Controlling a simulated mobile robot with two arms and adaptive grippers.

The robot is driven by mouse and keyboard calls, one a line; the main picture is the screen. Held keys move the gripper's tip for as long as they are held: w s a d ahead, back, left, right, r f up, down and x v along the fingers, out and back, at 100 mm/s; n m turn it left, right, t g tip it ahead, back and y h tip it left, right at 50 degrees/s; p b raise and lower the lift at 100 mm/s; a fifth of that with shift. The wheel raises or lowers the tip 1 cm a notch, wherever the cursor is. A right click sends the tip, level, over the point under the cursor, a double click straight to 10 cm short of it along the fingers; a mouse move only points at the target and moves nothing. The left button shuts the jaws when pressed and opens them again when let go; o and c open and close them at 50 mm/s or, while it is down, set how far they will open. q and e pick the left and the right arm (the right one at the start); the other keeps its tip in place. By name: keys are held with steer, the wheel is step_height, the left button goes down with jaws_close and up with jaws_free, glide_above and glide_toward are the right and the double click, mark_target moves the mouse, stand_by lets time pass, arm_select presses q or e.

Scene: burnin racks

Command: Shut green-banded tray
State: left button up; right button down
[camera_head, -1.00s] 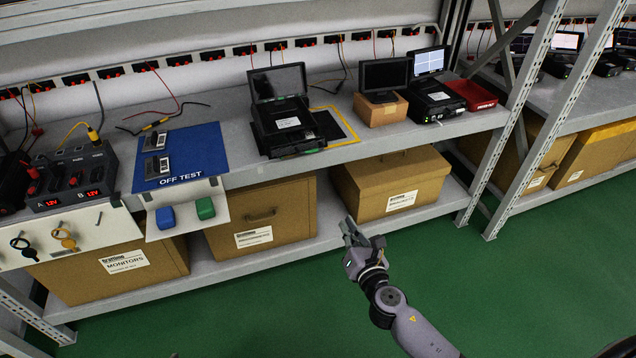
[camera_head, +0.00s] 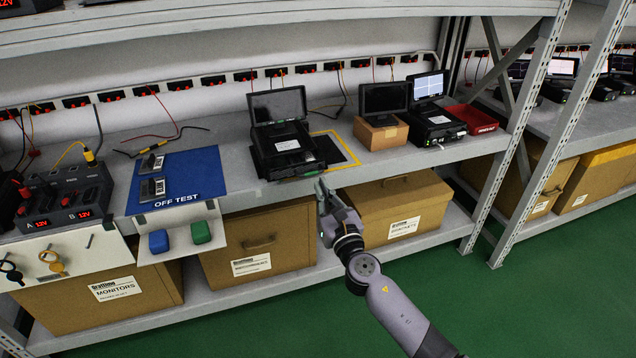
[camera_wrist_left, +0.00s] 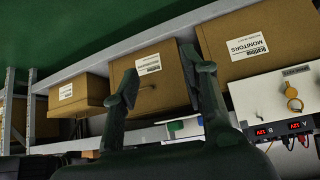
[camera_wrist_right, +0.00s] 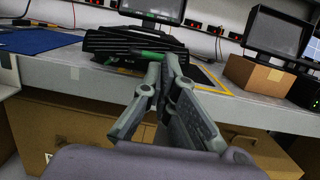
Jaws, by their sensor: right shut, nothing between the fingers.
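A black test unit (camera_head: 284,145) with a raised screen lid sits on the bench, partly on the yellow-outlined mat. In the right wrist view, a green band (camera_wrist_right: 150,55) shows at the unit's front, low by the bench edge. How far its tray sticks out is hard to tell. My right gripper (camera_head: 321,186) is shut and empty, just in front of the bench edge below the unit's right front corner. In the right wrist view its fingertips (camera_wrist_right: 163,62) overlap the green band; contact is unclear. My left gripper (camera_wrist_left: 165,78) is open and empty in its wrist view.
A small monitor on a cardboard box (camera_head: 380,134) and another lit unit (camera_head: 436,122) stand to the right. A blue OFF TEST mat (camera_head: 176,178) and a power supply (camera_head: 66,196) are to the left. Cardboard boxes (camera_head: 258,246) fill the lower shelf. Green floor is clear.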

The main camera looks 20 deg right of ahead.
mark_target(311, 169)
arm_select(q)
steer(key=shift+w+d+r+t, duration=0.3)
steer(key=shift+w+r+t, duration=0.2)
steer(key=shift+w, duration=0.3)
arm_select(e)
steer(key=shift+w+r, duration=0.2)
steer(key=shift+w, duration=1.25)
steer(key=w+b, duration=0.2)
steer(key=w, duration=0.3)
steer(key=shift+w+a+b, duration=0.1)
steer(key=shift+a+b, duration=0.05)
steer(key=shift+b, duration=0.15)
arm_select(q)
steer(key=w+d+r+t+h, duration=0.2)
steer(key=w+d+r+t, duration=0.1)
steer(key=w+r+t, duration=0.3)
steer(key=shift+w+r, duration=0.15)
steer(key=shift+r, duration=1.25)
arm_select(e)
steer(key=shift+w+r, duration=0.1)
steer(key=shift+w, duration=0.05)
